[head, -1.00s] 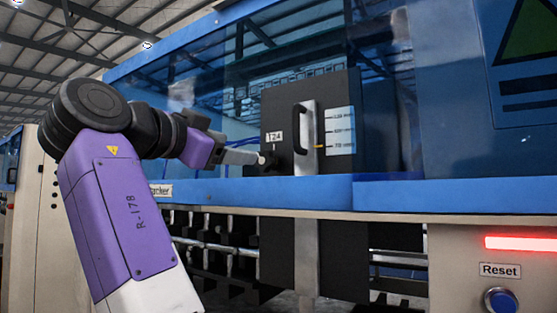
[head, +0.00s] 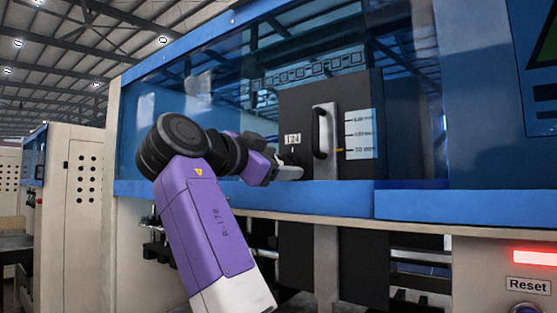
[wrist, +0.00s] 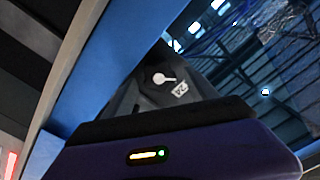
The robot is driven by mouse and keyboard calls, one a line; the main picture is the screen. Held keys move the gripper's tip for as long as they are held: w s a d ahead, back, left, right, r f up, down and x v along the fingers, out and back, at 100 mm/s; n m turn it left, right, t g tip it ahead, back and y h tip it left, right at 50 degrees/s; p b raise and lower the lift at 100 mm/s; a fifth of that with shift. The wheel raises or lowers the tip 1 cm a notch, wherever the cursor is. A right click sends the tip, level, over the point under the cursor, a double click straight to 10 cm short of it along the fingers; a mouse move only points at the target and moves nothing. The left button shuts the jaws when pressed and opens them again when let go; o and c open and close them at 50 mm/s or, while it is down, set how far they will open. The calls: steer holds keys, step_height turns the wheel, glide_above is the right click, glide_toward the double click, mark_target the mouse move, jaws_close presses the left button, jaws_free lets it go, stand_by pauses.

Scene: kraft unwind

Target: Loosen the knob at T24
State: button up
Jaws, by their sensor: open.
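The T24 label (head: 292,139) is on a dark panel (head: 360,200) behind the blue-framed window. It also shows tilted in the wrist view (wrist: 180,90). The T24 knob is not distinguishable in the head view, where my gripper covers the area below the label. In the wrist view a pale round shape with a short bar (wrist: 163,78) sits beside the label; I cannot tell whether it is the knob's marking. My gripper (head: 290,173) is open, just below the label. Whether it touches anything is unclear. Its fingers do not show in the wrist view.
A black handle (head: 320,133) on a metal strip stands right of the label, close to my gripper, with a white scale (head: 359,134) beyond it. The blue lower rail (head: 450,205) runs beneath. A Reset label (head: 528,286) and a lit red bar are at lower right.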

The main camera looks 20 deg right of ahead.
steer(key=c, duration=1.4)
steer(key=shift+n, duration=0.3)
steer(key=n, duration=0.3)
steer(key=shift+n, duration=0.3)
steer(key=n, duration=0.3)
steer(key=shift+w+a+r+n, duration=0.1)
steer(key=shift+w+n, duration=0.05)
steer(key=shift+n, duration=0.15)
steer(key=n, duration=0.3)
steer(key=shift+n, duration=0.3)
steer(key=shift+w+a+n, duration=0.1)
steer(key=shift+w+n, duration=0.05)
steer(key=shift+n, duration=1.65)
